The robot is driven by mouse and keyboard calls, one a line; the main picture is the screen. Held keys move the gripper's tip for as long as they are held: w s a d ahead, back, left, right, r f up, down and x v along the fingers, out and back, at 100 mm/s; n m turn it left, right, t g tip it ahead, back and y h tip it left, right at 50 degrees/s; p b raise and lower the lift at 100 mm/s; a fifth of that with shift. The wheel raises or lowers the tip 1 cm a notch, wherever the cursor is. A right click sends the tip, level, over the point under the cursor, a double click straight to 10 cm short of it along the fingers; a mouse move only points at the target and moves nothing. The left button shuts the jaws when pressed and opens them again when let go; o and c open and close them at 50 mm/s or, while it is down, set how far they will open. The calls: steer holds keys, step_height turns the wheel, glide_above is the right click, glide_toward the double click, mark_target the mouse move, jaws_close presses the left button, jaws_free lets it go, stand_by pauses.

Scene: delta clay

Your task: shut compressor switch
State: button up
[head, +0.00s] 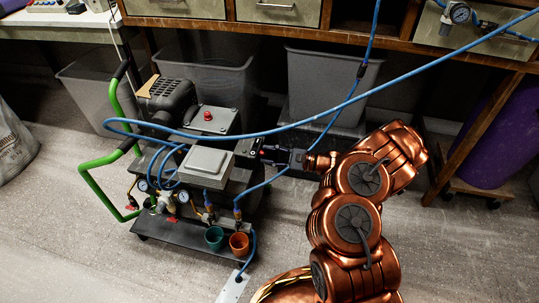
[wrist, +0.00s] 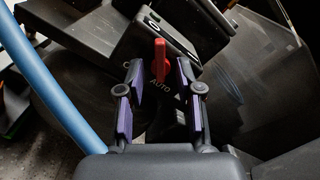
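The compressor (head: 208,160) stands on a dark cart at left centre in the head view. My gripper (head: 262,151) reaches in from the right, beside the compressor's grey box. In the wrist view my gripper (wrist: 162,80) is open, its purple-padded fingers apart with the lever showing between and just beyond the tips. Neither finger clearly touches it.
A blue hose (head: 335,112) crosses above the cart and also runs along the left of the wrist view (wrist: 58,88). A green handle (head: 98,160) is on the cart's left. Grey bins (head: 325,85) stand behind under the bench. Floor at the front left is clear.

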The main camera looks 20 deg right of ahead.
steer(key=v, duration=1.2)
stand_by(0.3)
